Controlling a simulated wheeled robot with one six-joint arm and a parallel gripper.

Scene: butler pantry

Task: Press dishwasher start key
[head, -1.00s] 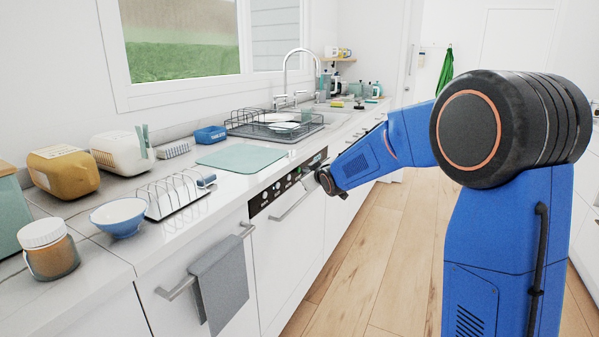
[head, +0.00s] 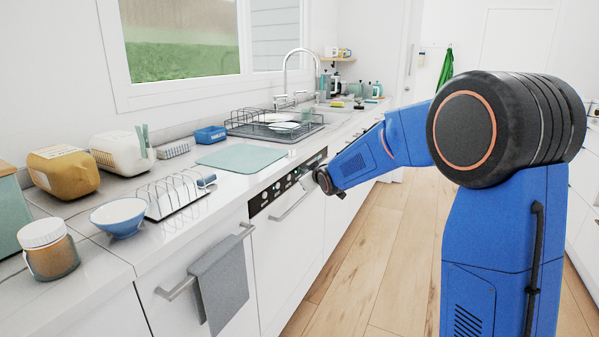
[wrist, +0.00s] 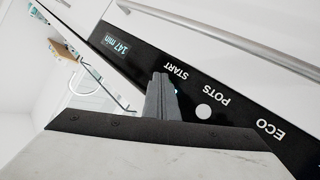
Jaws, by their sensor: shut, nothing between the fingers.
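The dishwasher's black control panel (head: 262,200) runs along the front under the counter edge. In the wrist view the panel (wrist: 150,55) shows a lit "147 min" display (wrist: 118,46) and the labels START, POTS and ECO. A round white key (wrist: 203,111) sits by POTS. My gripper (wrist: 160,78) is shut and empty, its fingertips in front of the panel beside the START label (wrist: 175,71). The fingers hide the START key's place; a small teal glint shows at their edge. I cannot tell whether they touch the panel. In the head view my gripper (head: 307,183) is at the panel's far end.
The dishwasher handle (head: 290,207) projects below the panel. A grey towel (head: 220,282) hangs on a nearer handle. A toast rack (head: 178,197), green board (head: 240,158) and dish rack (head: 275,128) stand on the counter above. The floor to the right is clear.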

